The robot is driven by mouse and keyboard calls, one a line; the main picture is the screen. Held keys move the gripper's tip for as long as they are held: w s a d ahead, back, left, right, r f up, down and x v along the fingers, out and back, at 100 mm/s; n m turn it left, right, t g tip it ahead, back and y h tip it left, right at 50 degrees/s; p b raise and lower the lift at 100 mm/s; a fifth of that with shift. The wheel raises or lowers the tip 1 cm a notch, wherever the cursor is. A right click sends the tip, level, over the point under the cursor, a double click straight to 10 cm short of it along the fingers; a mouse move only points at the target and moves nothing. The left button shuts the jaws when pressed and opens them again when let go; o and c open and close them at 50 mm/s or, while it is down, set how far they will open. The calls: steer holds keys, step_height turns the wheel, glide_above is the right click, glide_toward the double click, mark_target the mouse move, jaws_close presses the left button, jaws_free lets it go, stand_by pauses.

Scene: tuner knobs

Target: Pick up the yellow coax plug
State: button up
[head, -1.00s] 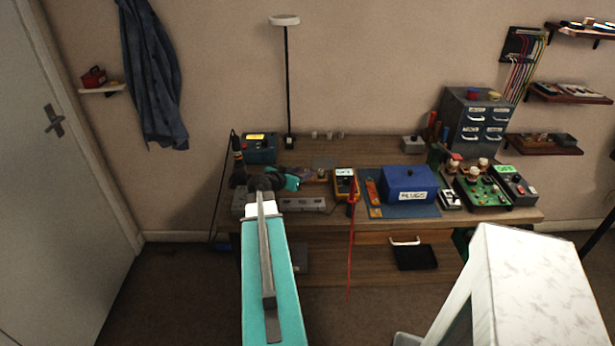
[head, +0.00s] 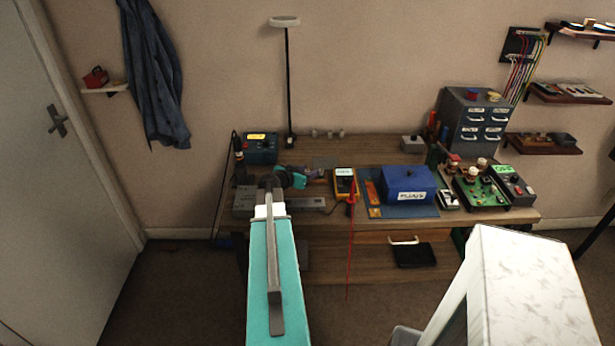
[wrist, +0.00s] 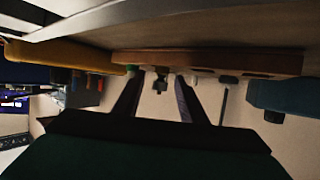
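I cannot pick out the yellow coax plug for certain in either view. My gripper (wrist: 158,78) is open in the wrist view, its two dark fingers apart with no held object visible. The wrist view is upside down. A brown wooden strip (wrist: 210,62) lies on the bench beyond the fingers, and a small dark fitting (wrist: 160,84) shows between the fingertips, its contact with them unclear. In the head view my gripper (head: 316,173) is low over the bench, left of the yellow multimeter (head: 345,183), small and partly hidden by my arm.
A dark blue box with a lit display (head: 261,148) and a lamp (head: 288,90) stand at the back left of the bench. A blue lidded box (head: 408,183) stands right of the multimeter. A red probe lead (head: 350,230) hangs over the front edge.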

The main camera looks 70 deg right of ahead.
jaws_close()
steer(key=shift+r, duration=0.1)
stand_by(0.3)
